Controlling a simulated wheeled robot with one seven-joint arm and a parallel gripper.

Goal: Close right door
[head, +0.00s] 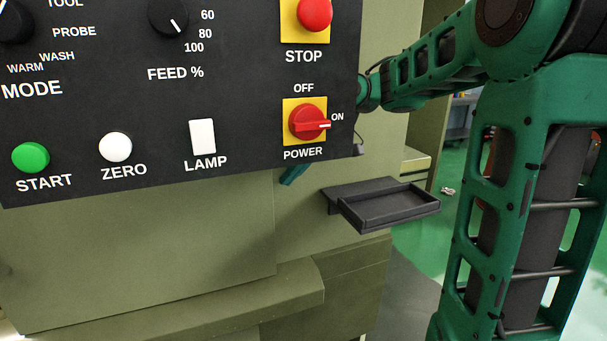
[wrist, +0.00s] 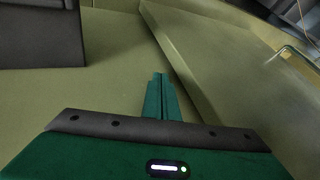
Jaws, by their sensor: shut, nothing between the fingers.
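Olive-green machine panels (head: 140,250) show below the control panel in the head view, with a vertical seam near the middle. I cannot tell for certain which panel is the right door. In the wrist view, a flat olive surface (wrist: 115,45) lies ahead, and a raised olive edge (wrist: 185,75) runs diagonally along its right side. My gripper (wrist: 157,80) is shut and empty, its fingertips pointing at the olive surface near that edge; contact cannot be told. In the head view, only a small green part of my gripper (head: 293,174) shows below the control panel, which hides the rest.
The black control panel (head: 230,110) with buttons and knobs stands in front of my gripper. A dark shallow tray (head: 390,205) sticks out below it on the right. A thin pale bar (wrist: 290,48) shows at the wrist view's right. Green floor (head: 430,235) is open beyond.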

